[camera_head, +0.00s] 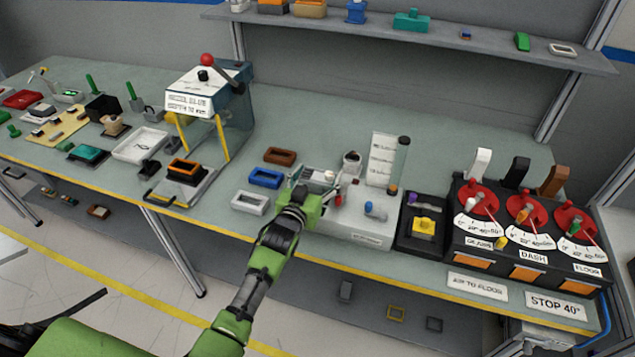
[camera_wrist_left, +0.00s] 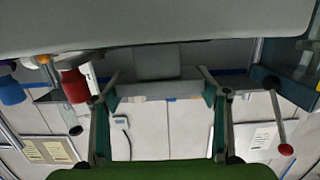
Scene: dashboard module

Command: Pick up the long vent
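Three small rectangular frames lie in a row on the bench: a brown one (camera_head: 280,155), a blue one (camera_head: 266,178) and a white one (camera_head: 249,203). I cannot tell whether any of these is the long vent. My left gripper (camera_head: 305,205) is just right of the white and blue frames, at the front of a white fixture (camera_head: 352,228), and hides part of it. In the left wrist view its two fingers (camera_wrist_left: 160,95) stand well apart. A large grey surface (camera_wrist_left: 160,22) fills the top there; I cannot tell what it is. My right gripper is not in view.
A press with a red knob (camera_head: 207,60) stands left of the frames. A panel with red dials (camera_head: 520,210) is at the right, beside a black tray holding a yellow part (camera_head: 424,226). A shelf (camera_head: 440,45) runs above the bench.

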